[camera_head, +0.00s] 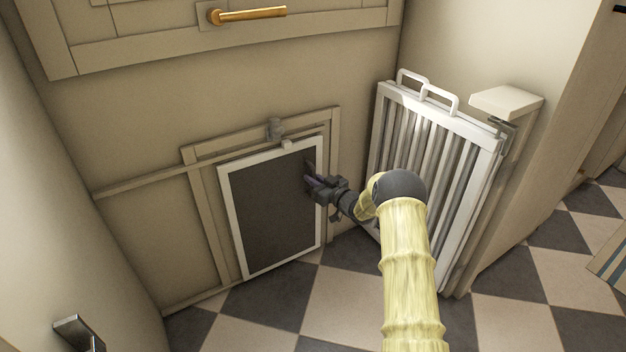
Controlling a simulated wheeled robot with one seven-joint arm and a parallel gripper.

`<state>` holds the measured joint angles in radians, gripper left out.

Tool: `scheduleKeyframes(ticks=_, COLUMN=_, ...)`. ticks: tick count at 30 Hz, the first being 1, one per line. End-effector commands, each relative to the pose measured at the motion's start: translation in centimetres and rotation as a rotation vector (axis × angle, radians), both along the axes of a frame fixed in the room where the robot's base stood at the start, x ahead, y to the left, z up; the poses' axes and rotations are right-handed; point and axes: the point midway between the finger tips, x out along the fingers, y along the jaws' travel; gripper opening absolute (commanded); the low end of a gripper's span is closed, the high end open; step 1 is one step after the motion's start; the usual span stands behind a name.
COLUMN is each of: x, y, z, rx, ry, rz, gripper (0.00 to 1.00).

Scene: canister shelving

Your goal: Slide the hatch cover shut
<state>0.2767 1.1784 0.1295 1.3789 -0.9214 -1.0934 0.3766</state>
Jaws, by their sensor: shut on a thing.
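The hatch cover (272,212) looks like a dark panel in a white border, low on the beige wall. It stands upright in front of a beige wooden frame (203,208), with a strip of that frame showing to its left. A rail (140,181) runs along the wall at the cover's top and on to the left. The exact grip point is small and partly hidden by the gripper.
A white slatted rack (432,130) with loop handles leans close by on the right, beside my arm. A pale post (507,102) stands beyond it. A drawer with a brass handle (247,15) is above. Checkered floor (345,285) is clear in front.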

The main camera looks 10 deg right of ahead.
Motion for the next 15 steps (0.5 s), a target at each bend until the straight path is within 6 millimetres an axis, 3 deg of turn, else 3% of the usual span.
scheduleKeyframes(ticks=3, x=0.09, y=-0.98, z=-0.15, rx=-0.006, ry=0.003, rz=-0.018, gripper=0.0)
scheduleKeyframes(ticks=4, x=0.1, y=-1.01, z=-0.15, rx=-0.006, ry=0.003, rz=-0.019, gripper=0.18)
scheduleKeyframes(ticks=6, x=0.09, y=-1.01, z=-0.13, rx=-0.006, ry=0.003, rz=-0.018, gripper=0.29)
scheduleKeyframes(ticks=15, x=0.07, y=-0.55, z=0.0, rx=-0.003, ry=0.001, rz=-0.011, gripper=0.29)
